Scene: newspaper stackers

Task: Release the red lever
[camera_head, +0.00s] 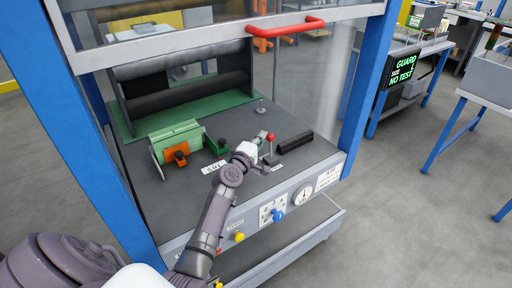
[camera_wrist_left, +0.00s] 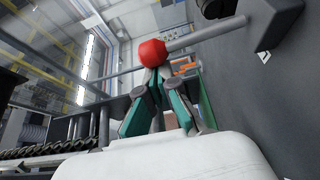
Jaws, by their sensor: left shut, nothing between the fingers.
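The red lever has a round red knob (camera_head: 270,137) and stands on the dark machine deck, right of the middle. In the left wrist view the red knob (camera_wrist_left: 152,52) fills the space just past my fingertips, with its grey rod (camera_wrist_left: 205,35) running right to a dark base. My left gripper (camera_head: 263,151) is beside the lever, low over the deck. Its green-padded fingers (camera_wrist_left: 156,76) are shut with nothing between them. The tips look very near the knob; I cannot tell if they touch it. My right gripper is not in view.
A raised guard with a red handle (camera_head: 286,27) hangs above the deck. A green block (camera_head: 176,138) with an orange clamp (camera_head: 176,152) sits left; a black bar (camera_head: 295,142) lies right of the lever. Blue posts (camera_head: 368,80) frame the opening. A gauge (camera_head: 303,196) is on the front panel.

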